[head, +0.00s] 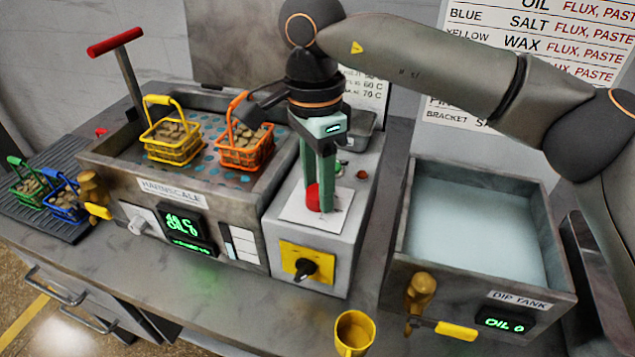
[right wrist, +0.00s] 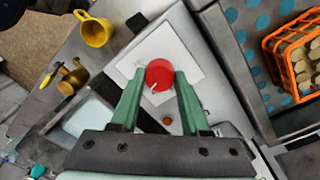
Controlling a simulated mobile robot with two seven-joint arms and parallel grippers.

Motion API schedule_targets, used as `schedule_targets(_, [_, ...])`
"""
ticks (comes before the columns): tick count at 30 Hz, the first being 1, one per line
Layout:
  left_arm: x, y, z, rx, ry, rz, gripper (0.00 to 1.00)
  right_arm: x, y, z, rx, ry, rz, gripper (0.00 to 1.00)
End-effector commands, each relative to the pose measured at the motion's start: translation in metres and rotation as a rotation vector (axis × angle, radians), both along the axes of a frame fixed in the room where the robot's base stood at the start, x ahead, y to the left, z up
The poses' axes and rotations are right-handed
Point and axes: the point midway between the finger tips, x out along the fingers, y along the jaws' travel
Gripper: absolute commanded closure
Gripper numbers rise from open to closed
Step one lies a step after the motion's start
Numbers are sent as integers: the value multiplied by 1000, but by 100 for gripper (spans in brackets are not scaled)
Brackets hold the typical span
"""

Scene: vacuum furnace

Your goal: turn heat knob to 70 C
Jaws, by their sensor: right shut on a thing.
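The red knob (head: 312,197), which I take for the heat knob, stands on a white dial plate (head: 331,219) on top of the grey control box. In the right wrist view the same knob (right wrist: 159,74) shows a short white pointer line, and its plate (right wrist: 188,66) carries marks too small to read. My right gripper (head: 319,205) reaches down from above, its green fingers shut on the red knob; they also flank it in the right wrist view (right wrist: 158,86). A tank display (head: 183,225) glows with green digits I cannot read surely. My left gripper is not in view.
A black switch on a yellow plate (head: 307,266) is on the box front. Left is a tank (head: 115,165) with yellow (head: 172,143) and orange (head: 243,147) baskets. Right is the dip tank (head: 405,245). A yellow mug (head: 355,335) stands near the front edge.

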Motion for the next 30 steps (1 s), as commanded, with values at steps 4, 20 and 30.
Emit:
schedule_targets(4, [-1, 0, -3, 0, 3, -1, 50, 1, -1, 1, 0, -3, -143, 100])
schedule_targets(20, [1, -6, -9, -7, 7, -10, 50, 1, -2, 1, 2, -2, -646, 100])
schedule_targets(30, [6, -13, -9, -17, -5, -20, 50, 0, -2, 0, 2, -2, -959, 100])
